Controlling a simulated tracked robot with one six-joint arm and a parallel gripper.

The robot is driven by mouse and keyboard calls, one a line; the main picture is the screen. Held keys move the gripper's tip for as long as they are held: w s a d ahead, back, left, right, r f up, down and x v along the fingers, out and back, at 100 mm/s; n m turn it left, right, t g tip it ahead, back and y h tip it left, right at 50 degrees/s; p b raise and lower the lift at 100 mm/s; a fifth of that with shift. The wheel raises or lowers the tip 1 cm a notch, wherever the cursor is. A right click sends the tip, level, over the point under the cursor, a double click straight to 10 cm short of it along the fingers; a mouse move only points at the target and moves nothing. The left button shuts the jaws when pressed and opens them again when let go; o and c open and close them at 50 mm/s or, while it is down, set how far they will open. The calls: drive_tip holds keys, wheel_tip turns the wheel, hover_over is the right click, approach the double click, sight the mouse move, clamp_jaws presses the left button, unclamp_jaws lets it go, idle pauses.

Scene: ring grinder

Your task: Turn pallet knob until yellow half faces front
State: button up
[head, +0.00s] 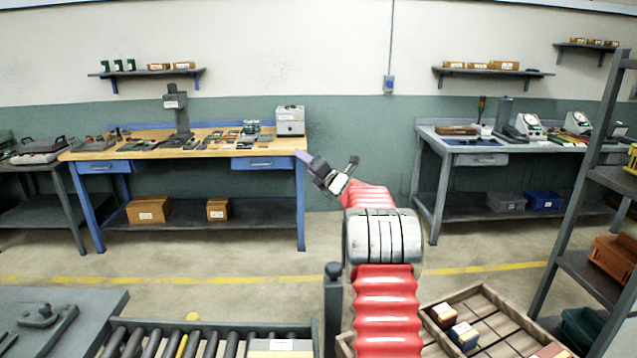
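I see no knob that I can surely call the pallet knob, and no two-coloured yellow knob face shows clearly. A dark post with a round top (333,270) stands at the conveyor's right end. A grey plate with a raised knob-like part (42,315) lies at the lower left. My gripper (332,160) is raised in mid-picture, beyond these things, with its two fingers apart and nothing seen between them.
The roller conveyor (232,345) runs along the bottom, with a box (280,348) on it. A wooden tray (483,292) with small boxes is at lower right. A shelf rack (585,275) stands at right. Workbenches line the wall; the floor before them is clear.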

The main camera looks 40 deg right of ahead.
drive_tip(key=s+a+r+m+g+h, duration=0.2)
drive_tip(key=s+a+r+m+g, duration=0.15)
drive_tip(key=s+a+m, duration=0.55)
drive_tip(key=s+a+r+m+g+h, duration=0.2)
drive_tip(key=s+a+r+m, duration=0.35)
drive_tip(key=a, duration=0.65)
drive_tip(key=s+a+f+m+g+y, duration=0.2)
drive_tip(key=s+a+f, duration=0.4)
drive_tip(key=s, duration=0.6)
drive_tip(key=s+a+f+m+g+y, duration=0.1)
drive_tip(key=s+a+f+m+g, duration=0.2)
drive_tip(key=s+a+f, duration=0.3)
drive_tip(key=s+a+f+m+g+y, duration=0.2)
drive_tip(key=s+a+f+m, duration=0.3)
drive_tip(key=s+a, duration=0.7)
drive_tip(key=s+f, duration=0.1)
drive_tip(key=s, duration=0.6)
drive_tip(key=shift+f+y, duration=0.3)
drive_tip(key=shift+f, duration=0.1)
drive_tip(key=shift+c, duration=0.7)
